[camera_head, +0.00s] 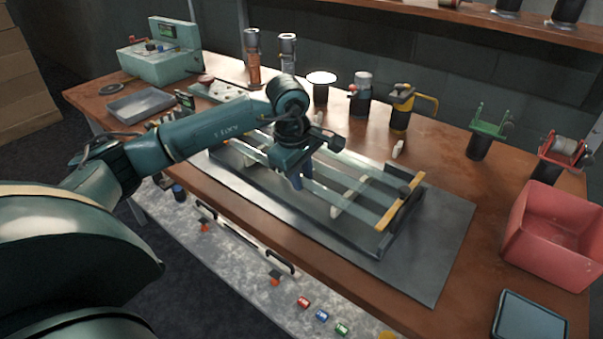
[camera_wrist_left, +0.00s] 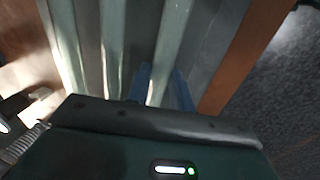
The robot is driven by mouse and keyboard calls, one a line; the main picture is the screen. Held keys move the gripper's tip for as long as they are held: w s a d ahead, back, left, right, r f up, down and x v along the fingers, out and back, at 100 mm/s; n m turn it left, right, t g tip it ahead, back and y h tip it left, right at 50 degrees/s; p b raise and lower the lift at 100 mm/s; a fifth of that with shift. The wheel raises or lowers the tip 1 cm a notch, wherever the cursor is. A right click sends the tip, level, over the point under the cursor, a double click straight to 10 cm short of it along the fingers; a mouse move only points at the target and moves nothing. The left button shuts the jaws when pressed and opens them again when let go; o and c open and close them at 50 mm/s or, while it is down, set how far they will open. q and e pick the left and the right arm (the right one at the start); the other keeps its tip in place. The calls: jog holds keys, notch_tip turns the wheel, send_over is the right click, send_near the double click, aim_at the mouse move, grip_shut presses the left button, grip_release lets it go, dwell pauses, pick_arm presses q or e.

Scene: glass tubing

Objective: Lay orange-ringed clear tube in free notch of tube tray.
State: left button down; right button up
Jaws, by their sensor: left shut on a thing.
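The tube tray (camera_head: 379,247) is a dark frame on a grey mat in the middle of the bench, with a yellow strip at its right end. Several clear tubes lie lengthwise across it, one of them the rear tube (camera_head: 368,166). My left gripper (camera_head: 297,183) is over the tray's middle, its blue fingers pointing down. In the left wrist view the fingers (camera_wrist_left: 161,90) are shut on a clear tube (camera_wrist_left: 168,50), with other tubes beside it. I cannot make out an orange ring or the free notch. The arm hides part of the tray's left half. My right gripper is not in view.
A red bin (camera_head: 548,232) and a dark tablet (camera_head: 530,318) are at the right. Several tool holders stand behind the tray, including one with a yellow handle (camera_head: 402,107). A grey shallow tray (camera_head: 141,104) lies at the left. The mat (camera_head: 440,235) is bare right of the tray.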

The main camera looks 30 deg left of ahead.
pick_arm(q)
jog(key=c, duration=1.2)
grip_release()
jog(key=shift+c, duration=0.2)
jog(key=shift+r, duration=0.1)
notch_tip(320, 180, up, 12)
jog(key=s, duration=0.2)
jog(key=shift+s, duration=0.15)
jog(key=shift+a+f, duration=0.1)
jog(key=shift+f, duration=0.1)
